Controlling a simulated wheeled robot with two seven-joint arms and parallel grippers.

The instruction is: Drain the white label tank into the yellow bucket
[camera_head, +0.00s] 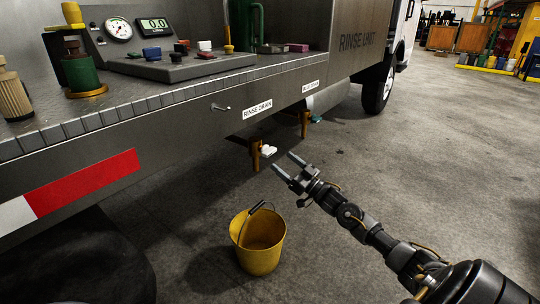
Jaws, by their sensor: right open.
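The white "RINSE DRAIN" label (257,109) is on the truck's lower side panel. Below it hangs a brass drain valve (256,155) with a white handle (268,150). A yellow bucket (258,258) stands upright on the floor below the valve, its handle raised and its inside looking empty. My right gripper (284,164) is open and empty, just right of and slightly below the white handle, apart from it as far as I can tell. My left gripper is not in view.
A second brass valve (304,122) with a teal handle (316,119) hangs farther right under another label (310,86). The truck deck (130,95) overhangs at left with a gauge, a display reading 0.0 and a control panel. Open concrete floor lies right.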

